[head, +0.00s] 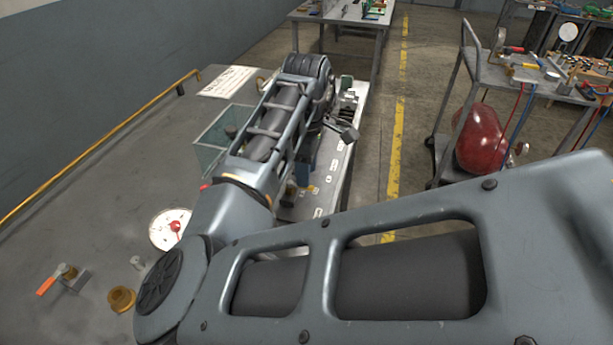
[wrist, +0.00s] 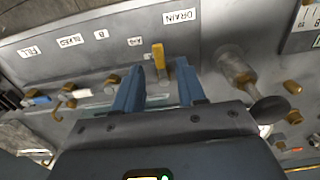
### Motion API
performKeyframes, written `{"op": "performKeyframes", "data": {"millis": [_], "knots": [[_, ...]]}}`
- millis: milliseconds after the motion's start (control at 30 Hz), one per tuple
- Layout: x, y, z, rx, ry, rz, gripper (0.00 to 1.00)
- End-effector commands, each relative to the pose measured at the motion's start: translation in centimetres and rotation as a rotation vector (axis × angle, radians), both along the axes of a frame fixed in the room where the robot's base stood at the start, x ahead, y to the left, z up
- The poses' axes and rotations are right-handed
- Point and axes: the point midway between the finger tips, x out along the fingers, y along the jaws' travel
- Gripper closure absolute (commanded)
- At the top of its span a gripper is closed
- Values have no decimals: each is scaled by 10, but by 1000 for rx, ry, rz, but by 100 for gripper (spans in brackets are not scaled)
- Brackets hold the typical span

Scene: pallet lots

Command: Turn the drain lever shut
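In the wrist view, the yellow drain lever (wrist: 159,58) stands out from the grey panel, just left of the white DRAIN label (wrist: 179,17). It points up in the picture. My gripper (wrist: 160,70) is open, with one blue finger to the left of the lever and one to the right. Gaps show on both sides of the lever, and I cannot tell how deep it sits between the fingers. In the head view, my arm hides the drain lever, and I cannot make out my fingers clearly.
The panel also carries FILL (wrist: 32,51), BLEED (wrist: 69,42) and other labels, with several brass fittings. In the head view, a dial (head: 168,229) and an orange-handled valve (head: 47,286) are at left; a red tank (head: 482,138) is at right.

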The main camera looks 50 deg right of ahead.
Motion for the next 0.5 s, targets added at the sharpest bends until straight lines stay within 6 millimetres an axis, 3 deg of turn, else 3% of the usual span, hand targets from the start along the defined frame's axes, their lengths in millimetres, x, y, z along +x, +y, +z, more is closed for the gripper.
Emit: {"op": "performKeyframes", "data": {"millis": [200, 500], "knots": [[0, 0, -25, 0, -1, 0, 60], [0, 0, -31, -2, -2, -1, 60]]}}
